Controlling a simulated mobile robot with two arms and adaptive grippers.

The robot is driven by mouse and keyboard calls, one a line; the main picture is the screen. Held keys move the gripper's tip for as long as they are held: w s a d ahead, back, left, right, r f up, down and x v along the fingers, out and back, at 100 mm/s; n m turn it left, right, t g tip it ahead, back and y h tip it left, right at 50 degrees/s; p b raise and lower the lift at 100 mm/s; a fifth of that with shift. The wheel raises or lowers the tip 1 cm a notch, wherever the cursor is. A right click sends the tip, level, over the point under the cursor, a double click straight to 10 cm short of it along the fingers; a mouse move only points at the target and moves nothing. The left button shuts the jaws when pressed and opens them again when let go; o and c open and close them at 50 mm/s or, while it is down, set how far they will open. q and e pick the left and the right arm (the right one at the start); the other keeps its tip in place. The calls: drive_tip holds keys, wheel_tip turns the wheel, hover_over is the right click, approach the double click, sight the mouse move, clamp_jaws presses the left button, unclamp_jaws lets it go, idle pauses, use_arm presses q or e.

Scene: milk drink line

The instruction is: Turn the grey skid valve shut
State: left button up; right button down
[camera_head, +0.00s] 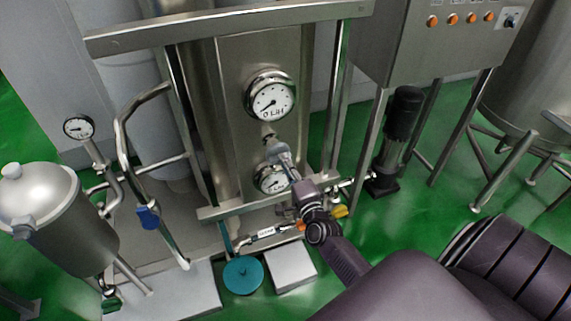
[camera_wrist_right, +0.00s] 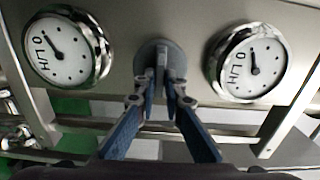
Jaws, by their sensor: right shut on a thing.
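The grey skid valve (camera_wrist_right: 159,48) is a round grey knob with a raised grip, on the steel panel between two dial gauges in the right wrist view. In the head view the valve (camera_head: 271,142) is mostly hidden behind my right gripper (camera_head: 281,153). My right gripper (camera_wrist_right: 161,88) is shut on the valve's grip, with one finger on each side. How far the valve is turned is hard to tell. My left gripper is not in view.
An upper gauge (camera_head: 270,95) and a lower gauge (camera_head: 272,180) sit close to the gripper. A steel rail (camera_head: 235,207) crosses below. A blue-handled valve (camera_head: 148,216) and a metal vessel (camera_head: 45,215) stand left. A black pump (camera_head: 402,125) stands right.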

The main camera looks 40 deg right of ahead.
drive_tip(key=shift+f+m, duration=0.1)
drive_tip(key=shift+m, duration=0.2)
drive_tip(key=c, duration=2)
unclamp_jaws()
drive_tip(key=v, duration=1.2)
